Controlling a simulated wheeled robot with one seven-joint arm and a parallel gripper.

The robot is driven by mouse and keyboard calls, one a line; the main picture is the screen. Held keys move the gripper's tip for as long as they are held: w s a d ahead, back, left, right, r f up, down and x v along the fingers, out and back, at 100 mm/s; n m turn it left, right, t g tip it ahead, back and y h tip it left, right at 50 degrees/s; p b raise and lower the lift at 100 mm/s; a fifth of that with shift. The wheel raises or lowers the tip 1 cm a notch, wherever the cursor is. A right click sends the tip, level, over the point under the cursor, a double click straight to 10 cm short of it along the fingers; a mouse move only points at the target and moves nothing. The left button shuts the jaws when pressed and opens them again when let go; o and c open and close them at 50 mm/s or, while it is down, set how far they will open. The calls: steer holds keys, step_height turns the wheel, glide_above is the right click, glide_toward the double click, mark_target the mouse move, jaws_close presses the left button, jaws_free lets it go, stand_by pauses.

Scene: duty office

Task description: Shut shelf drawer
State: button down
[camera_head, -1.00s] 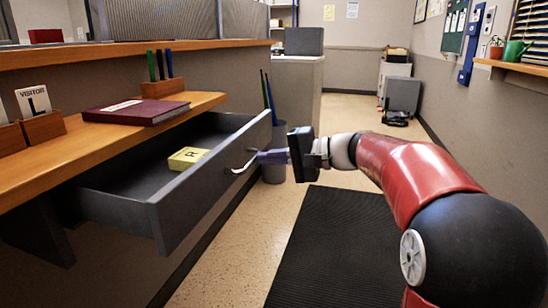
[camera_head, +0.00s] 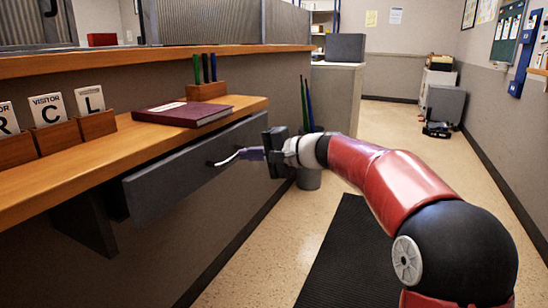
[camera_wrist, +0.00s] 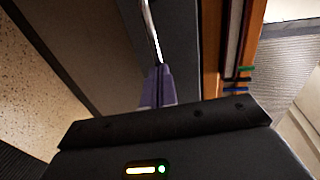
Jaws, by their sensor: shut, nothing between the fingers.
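The grey shelf drawer (camera_head: 175,180) is under the wooden shelf (camera_head: 120,155) in the head view. Its front stands just out from the shelf edge, and its inside is hidden. A pale curved handle (camera_head: 228,159) is on the drawer front. In the wrist view the shut purple fingers (camera_wrist: 157,88) meet the end of the metal handle (camera_wrist: 152,35). I cannot tell whether they press on it.
A maroon book (camera_head: 183,113), a pen holder (camera_head: 206,90) and lettered card holders (camera_head: 60,136) stand on the shelf. A grey bin (camera_head: 309,177) with long rods is on the floor behind my gripper.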

mark_target(225, 152)
steer(key=shift+w+a+r, duration=0.1)
steer(key=shift+w+a, duration=0.15)
steer(key=shift+a, duration=0.4)
steer(key=shift+w+a+f, duration=0.1)
steer(key=shift+w+a, duration=0.1)
steer(key=shift+a, duration=0.4)
steer(key=shift+w+a+r, duration=0.1)
steer(key=shift+w+a, duration=0.15)
steer(key=shift+a, duration=0.4)
